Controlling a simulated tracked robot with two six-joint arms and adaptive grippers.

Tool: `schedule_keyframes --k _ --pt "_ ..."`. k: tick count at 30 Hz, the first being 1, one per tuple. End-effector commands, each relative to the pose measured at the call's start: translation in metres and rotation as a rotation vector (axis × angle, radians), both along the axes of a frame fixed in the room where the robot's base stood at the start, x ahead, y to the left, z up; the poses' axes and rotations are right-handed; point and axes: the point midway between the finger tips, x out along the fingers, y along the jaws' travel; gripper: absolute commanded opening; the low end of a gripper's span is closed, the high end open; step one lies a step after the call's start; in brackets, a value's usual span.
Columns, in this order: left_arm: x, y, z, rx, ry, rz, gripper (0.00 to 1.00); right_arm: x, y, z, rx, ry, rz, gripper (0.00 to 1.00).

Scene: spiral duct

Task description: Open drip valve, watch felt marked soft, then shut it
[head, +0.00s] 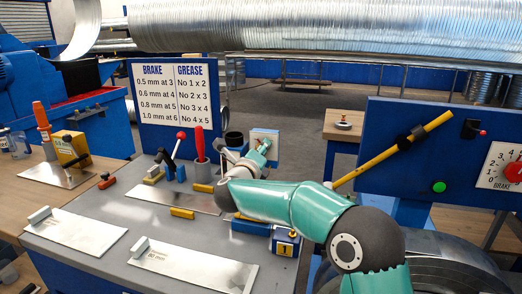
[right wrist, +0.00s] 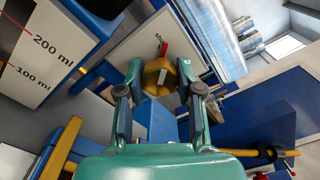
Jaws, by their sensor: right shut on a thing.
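In the right wrist view, a brass knob (right wrist: 152,84) sits on a pale plate (right wrist: 122,55), taken to be the drip valve. The plate has the word "shut" and a red mark (right wrist: 165,48) beside the knob. My right gripper (right wrist: 160,77) is shut on the knob, one finger on each side. In the head view my right gripper (head: 262,147) is at the pale plate (head: 268,134), and the knob is hidden there. A graduated container (right wrist: 42,45) marked 200 ml and 100 ml is beside it. I cannot make out a felt marked soft. My left gripper is out of view.
A BRAKE and GREASE sign (head: 174,92) stands behind the grey bench (head: 120,222). Metal plates (head: 75,230) lie on the bench. A blue panel (head: 385,125) with a yellow bar (head: 375,160) and red brake dial (head: 513,172) stands right.

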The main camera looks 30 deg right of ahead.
Motion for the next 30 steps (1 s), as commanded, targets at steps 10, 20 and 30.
schedule_keyframes --k 10,20,30 --pt "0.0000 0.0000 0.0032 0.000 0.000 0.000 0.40 0.0015 0.0025 -0.0001 -0.062 0.073 0.007 0.01" --pt "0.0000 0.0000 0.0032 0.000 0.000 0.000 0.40 0.0017 0.0028 -0.0008 -0.067 0.077 0.008 0.01" --pt "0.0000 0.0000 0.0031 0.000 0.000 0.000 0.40 0.0010 0.0015 -0.0007 -0.065 0.075 0.004 0.61"
